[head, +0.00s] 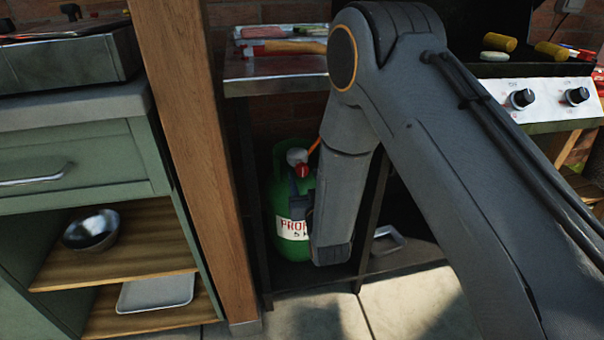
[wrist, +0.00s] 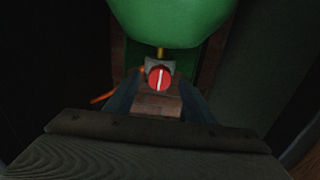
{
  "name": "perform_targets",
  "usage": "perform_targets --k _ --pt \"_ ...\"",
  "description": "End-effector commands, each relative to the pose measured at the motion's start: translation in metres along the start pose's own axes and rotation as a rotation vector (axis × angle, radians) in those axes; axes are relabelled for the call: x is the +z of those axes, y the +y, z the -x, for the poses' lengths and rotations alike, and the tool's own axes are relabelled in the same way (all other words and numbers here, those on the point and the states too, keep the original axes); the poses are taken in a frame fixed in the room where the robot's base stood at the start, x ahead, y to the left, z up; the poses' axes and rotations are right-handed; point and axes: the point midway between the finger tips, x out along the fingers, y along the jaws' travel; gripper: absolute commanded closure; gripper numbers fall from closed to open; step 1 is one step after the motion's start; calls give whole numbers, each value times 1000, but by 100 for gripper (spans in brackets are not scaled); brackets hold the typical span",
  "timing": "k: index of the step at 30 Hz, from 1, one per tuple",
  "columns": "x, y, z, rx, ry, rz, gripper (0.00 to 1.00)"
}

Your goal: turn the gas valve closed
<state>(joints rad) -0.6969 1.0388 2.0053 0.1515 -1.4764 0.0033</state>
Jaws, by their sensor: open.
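The gas valve is a round red knob (head: 302,171) at the top of a green propane bottle (head: 279,190) on the low shelf. In the wrist view the red knob (wrist: 153,78) faces me, with a white stripe running nearly upright across it. The green bottle (wrist: 170,22) fills the top of that view. My gripper (wrist: 160,92) is open, with one dark finger to each side of the knob. I cannot tell whether either finger touches it. In the head view my arm hides the right part of the bottle and most of the gripper.
A wooden post (head: 190,140) and a green cabinet (head: 75,160) stand left of the bottle. A metal shelf (head: 275,84) lies above it. The grill's control panel (head: 540,102) with knobs is at the right. Dark frame bars flank the bottle.

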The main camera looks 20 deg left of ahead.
Motion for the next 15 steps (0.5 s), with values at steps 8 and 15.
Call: perform_targets --k 8,15 --pt "1 0 -33 -1 -1 1 51" --pt "0 -2 -38 -3 -2 1 51"
